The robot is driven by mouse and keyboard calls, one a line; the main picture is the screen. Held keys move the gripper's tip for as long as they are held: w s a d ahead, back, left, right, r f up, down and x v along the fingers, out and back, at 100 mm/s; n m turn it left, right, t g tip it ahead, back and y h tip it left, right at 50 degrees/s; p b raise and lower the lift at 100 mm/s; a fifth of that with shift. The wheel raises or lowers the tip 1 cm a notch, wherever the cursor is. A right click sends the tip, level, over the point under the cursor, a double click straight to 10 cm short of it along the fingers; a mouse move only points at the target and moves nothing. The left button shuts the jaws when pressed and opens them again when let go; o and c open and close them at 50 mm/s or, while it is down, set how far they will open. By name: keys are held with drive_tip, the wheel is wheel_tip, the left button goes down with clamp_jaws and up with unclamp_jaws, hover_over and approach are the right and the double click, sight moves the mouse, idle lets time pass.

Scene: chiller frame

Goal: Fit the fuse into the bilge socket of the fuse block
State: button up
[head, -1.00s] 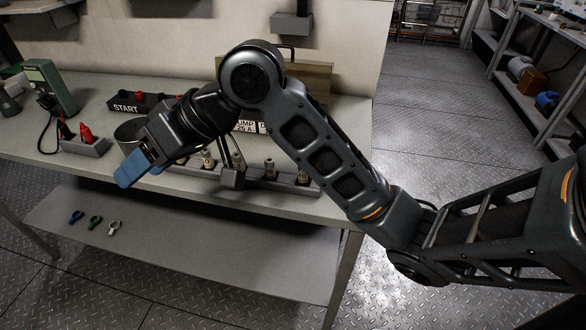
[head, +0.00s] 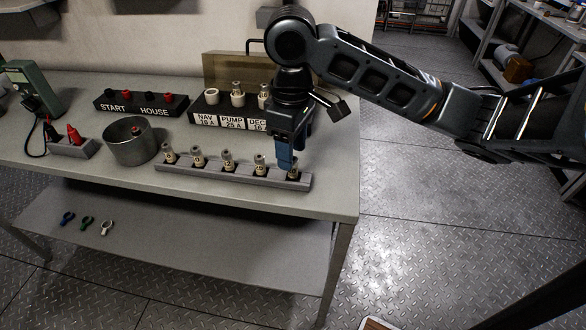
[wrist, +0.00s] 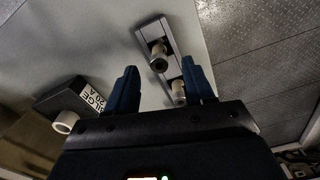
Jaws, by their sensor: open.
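My gripper (head: 286,162) points down over the right end of a grey fuse rack (head: 235,178); its blue fingers are open. Several fuses stand upright in the rack. The rightmost fuse (head: 294,172) is at the fingertips, partly hidden by them. In the wrist view, one fuse (wrist: 178,92) shows between the fingers (wrist: 160,66), nearer the right one, and another fuse (wrist: 158,57) lies beyond. The black fuse block (head: 200,108) stands behind the rack. Its bilge label (wrist: 92,97) and white, apparently empty bilge socket (wrist: 64,122) show in the wrist view; my gripper hides them in the head view.
A round metal tin (head: 130,140) stands left of the rack. The bench's front right corner (head: 335,205) is bare.

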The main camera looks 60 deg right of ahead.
drive_tip(key=shift+f, duration=2.2)
clamp_jaws()
